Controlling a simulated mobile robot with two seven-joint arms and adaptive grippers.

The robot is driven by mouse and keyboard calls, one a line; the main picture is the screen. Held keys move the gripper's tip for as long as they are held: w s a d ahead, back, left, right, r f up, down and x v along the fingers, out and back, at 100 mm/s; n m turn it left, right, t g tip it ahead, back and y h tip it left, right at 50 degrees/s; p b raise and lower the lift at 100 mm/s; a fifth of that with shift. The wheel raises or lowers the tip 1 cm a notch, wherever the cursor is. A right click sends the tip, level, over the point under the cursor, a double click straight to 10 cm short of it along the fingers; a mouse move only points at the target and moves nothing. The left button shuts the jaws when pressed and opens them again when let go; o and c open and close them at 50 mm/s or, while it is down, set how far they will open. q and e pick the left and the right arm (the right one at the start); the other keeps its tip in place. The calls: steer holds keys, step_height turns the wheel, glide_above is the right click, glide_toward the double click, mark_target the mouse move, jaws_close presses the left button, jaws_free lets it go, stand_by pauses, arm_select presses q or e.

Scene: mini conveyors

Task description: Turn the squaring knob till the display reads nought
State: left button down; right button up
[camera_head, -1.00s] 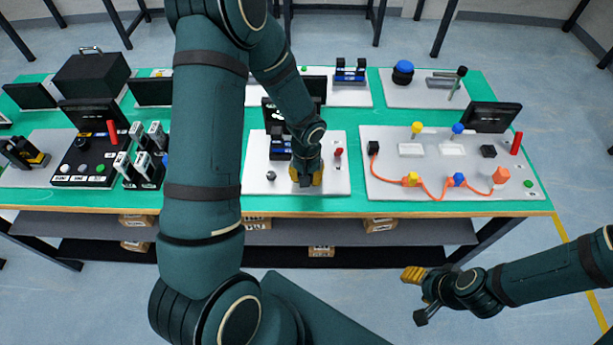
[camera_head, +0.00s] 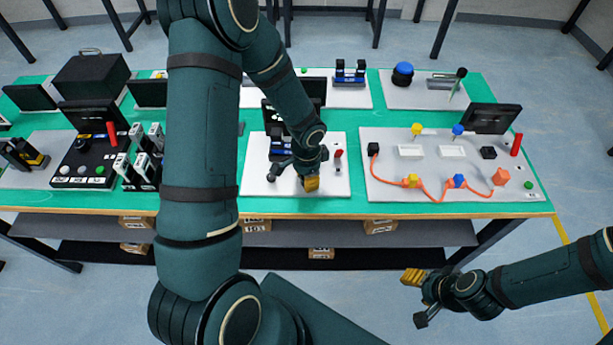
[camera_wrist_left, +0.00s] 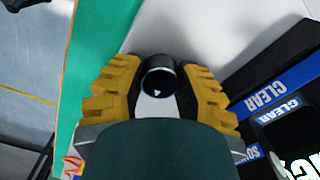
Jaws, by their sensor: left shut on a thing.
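The squaring knob (camera_wrist_left: 160,80) is a round black knob with a white pointer mark, seen in the left wrist view between my yellow fingers. My left gripper (camera_head: 298,181) is over the front of the middle white board (camera_head: 258,188) and shut on the knob, one finger on each side. In the head view the gripper hides the knob. A dark display (camera_head: 317,90) stands behind the board, partly covered by my left arm; its reading cannot be made out. My right gripper (camera_head: 418,297) is open and empty in front of the table, at lower right.
Blue-labelled black blocks (camera_wrist_left: 262,104) marked CLEAR stand close to the gripper. A red-topped post (camera_head: 338,154) is on the same board. The right board (camera_head: 385,190) carries an orange cable and coloured plugs. Green table surface (camera_head: 356,206) is free between the boards.

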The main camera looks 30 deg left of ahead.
arm_select(q)
steer(key=m+p, duration=0.1)
steer(key=m, duration=0.3)
steer(key=shift+m, duration=0.3)
steer(key=shift+d+m+p, duration=0.1)
steer(key=shift+m+p, duration=0.5)
steer(key=shift+m, duration=1.4)
steer(key=shift+s, duration=0.1)
steer(key=c, duration=0.6)
jaws_free()
steer(key=shift+r, duration=0.55)
step_height(320, 180, up, 11)
